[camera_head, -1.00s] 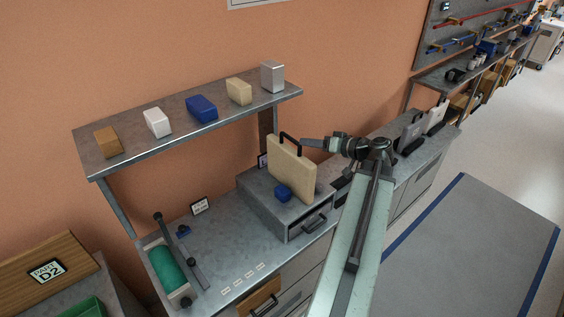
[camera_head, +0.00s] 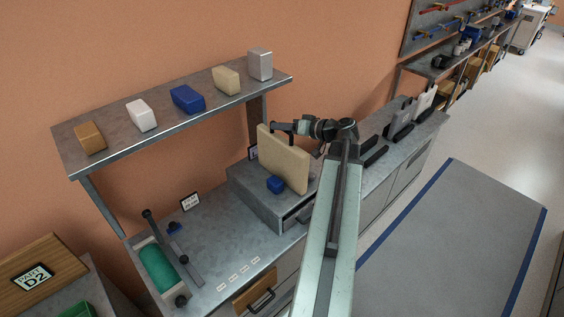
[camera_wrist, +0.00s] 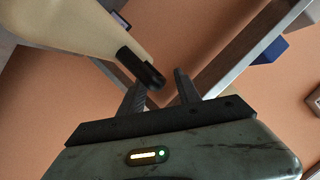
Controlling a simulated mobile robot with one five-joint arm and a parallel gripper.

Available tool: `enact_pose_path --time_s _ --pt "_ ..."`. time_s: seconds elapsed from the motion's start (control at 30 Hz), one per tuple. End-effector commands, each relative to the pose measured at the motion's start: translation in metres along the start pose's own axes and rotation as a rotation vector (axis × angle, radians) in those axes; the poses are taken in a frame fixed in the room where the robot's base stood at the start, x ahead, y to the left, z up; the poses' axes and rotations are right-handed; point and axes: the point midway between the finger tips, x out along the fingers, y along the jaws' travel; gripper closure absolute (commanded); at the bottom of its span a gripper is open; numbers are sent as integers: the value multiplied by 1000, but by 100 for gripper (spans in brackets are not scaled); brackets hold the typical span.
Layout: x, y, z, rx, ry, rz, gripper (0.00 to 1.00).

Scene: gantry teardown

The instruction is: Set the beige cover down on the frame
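The beige cover (camera_head: 282,158) stands upright on a grey drawer box on the bench. It is a flat panel with a black handle at its top, also seen in the wrist view as a beige panel (camera_wrist: 75,25) with the black handle (camera_wrist: 138,66). My gripper (camera_head: 280,128) is at the top of the cover by the handle. In the wrist view my gripper (camera_wrist: 160,83) has its fingers apart, with the handle's end near the left finger and reaching toward the gap. Contact cannot be told. I cannot tell which thing is the frame.
A shelf (camera_head: 160,106) with several blocks hangs above. A green roller (camera_head: 158,268) lies in a tray at left. Bare bench (camera_head: 218,242) lies between. Grey and white panels stand at right.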

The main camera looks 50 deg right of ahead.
Motion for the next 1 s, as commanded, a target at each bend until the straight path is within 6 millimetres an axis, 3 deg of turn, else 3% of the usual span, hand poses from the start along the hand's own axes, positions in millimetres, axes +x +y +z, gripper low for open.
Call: enact_pose_path --time_s 0.07,0.27,0.4,0.43,1.0 --pt "12 1 1 -1 -1 -2 60" --pt "12 0 0 1 0 0 60" --pt "12 0 0 1 1 0 96" --pt "12 0 0 1 1 0 100" --pt "11 1 0 1 1 1 100"
